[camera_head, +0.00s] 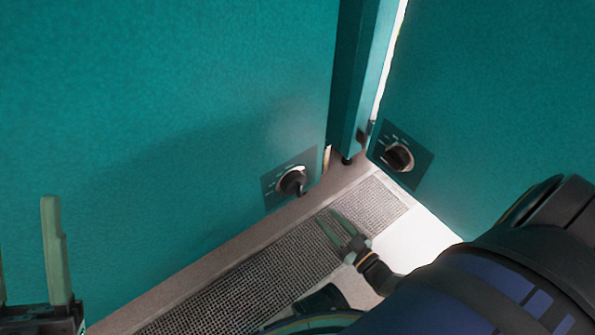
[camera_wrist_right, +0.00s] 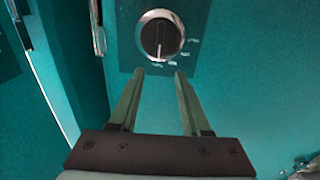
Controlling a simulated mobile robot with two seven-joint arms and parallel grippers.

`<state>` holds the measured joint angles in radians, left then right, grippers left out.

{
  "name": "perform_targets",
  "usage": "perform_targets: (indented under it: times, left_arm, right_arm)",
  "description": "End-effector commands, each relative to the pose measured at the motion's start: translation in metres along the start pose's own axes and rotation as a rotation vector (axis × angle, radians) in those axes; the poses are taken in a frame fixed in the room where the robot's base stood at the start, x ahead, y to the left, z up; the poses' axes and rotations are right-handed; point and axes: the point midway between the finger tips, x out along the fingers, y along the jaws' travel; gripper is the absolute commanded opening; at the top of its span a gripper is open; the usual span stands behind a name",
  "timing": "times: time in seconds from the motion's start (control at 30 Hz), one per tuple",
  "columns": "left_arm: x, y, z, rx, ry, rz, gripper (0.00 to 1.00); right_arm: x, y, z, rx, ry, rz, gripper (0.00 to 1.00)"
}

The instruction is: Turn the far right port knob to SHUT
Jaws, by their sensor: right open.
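Two round dark knobs with pale rings sit on dark plates on teal walls. One knob (camera_head: 292,182) is on the left wall in the head view; another knob (camera_head: 399,157) is on the right wall. The pictures do not settle which is the far right port knob. My right gripper (camera_head: 330,218) is open and empty, its fingers pointing at the left-wall knob. In the right wrist view that knob (camera_wrist_right: 160,36) lies just ahead of the open fingers, apparently apart from them. Its white mark points down at a label too small to read. My left gripper (camera_head: 26,225) is open and empty at lower left.
A teal post (camera_head: 358,85) with a bright slit stands between the two walls. A grey mesh strip (camera_head: 275,265) runs along the foot of the left wall. A pale floor patch (camera_head: 418,240) lies at the foot of the right wall.

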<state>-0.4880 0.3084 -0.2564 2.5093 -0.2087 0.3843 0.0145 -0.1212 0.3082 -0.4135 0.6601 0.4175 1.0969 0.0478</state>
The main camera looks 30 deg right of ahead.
Motion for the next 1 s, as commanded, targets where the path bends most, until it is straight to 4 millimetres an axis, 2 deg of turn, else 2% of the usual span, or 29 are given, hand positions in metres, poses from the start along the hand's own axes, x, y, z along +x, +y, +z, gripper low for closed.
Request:
perform_targets:
  times: [0.17,0.6,0.8,1.0]
  left_arm:
    - [-0.003,0.002,0.002,0.003,0.003,0.002,0.50]
    - [-0.018,0.012,0.020,0.017,-0.013,0.010,0.50]
    - [-0.021,0.015,0.024,0.022,-0.016,0.013,0.50]
    - [-0.021,0.015,0.024,0.022,-0.017,0.014,0.50]
  right_arm:
    - [0.018,0.001,0.001,-0.001,0.007,0.003,0.47]
    - [0.103,0.001,0.002,-0.001,0.004,0.002,0.47]
    - [0.120,0.001,0.002,-0.001,0.001,0.002,0.47]
    - [0.123,0.001,0.001,-0.001,0.000,0.002,0.47]
